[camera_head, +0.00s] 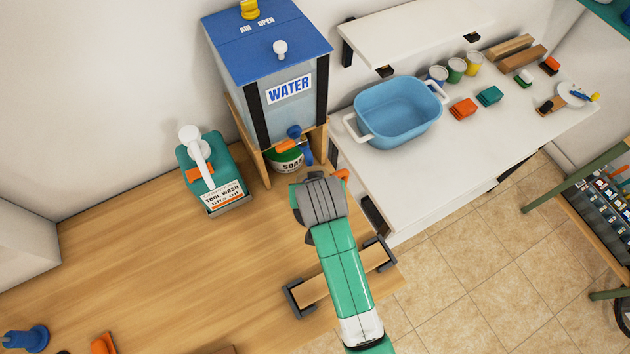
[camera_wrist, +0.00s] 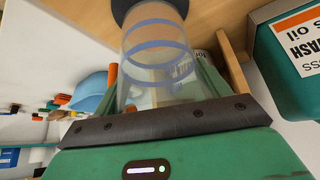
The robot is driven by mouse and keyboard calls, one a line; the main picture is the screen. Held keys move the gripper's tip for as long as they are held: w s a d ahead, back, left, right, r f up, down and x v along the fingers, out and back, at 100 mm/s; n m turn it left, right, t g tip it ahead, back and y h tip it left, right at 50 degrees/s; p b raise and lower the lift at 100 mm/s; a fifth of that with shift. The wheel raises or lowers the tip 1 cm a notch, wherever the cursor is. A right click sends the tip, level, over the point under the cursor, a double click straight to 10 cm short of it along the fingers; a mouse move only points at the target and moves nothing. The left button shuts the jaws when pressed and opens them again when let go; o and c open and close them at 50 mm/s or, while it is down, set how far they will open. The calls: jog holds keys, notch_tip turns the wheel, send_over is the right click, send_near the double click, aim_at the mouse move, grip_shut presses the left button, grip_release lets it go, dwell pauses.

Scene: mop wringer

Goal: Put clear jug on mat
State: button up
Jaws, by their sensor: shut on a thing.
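The clear jug (camera_wrist: 155,55), a see-through cylinder with blue bands, stands out in the wrist view. My gripper (camera_wrist: 165,85) is shut on it, with a green finger at each side. In the head view my gripper (camera_head: 320,195) is in front of the water tank, over the right part of the wooden table, and hides the jug. A dark round shape (camera_wrist: 140,8) lies at the jug's far end. I cannot tell whether it is the mat or whether the jug touches it.
The blue-lidded water tank (camera_head: 285,105) stands on a wooden stand with a soap tub (camera_head: 287,160) beneath. A teal tool-wash jug (camera_head: 213,175) is to the left. A blue basin (camera_head: 397,112) sits on the white counter. The middle left of the wooden table (camera_head: 130,255) is clear.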

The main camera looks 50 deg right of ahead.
jog(key=shift+w+d, duration=0.1)
jog(key=shift+f, duration=1.75)
jog(key=shift+f, duration=0.1)
jog(key=o, duration=1.1)
jog(key=shift+r, duration=0.25)
jog(key=p+v, duration=0.1)
jog(key=v, duration=1)
jog(key=shift+a+r, duration=0.2)
jog(key=shift+r, duration=0.05)
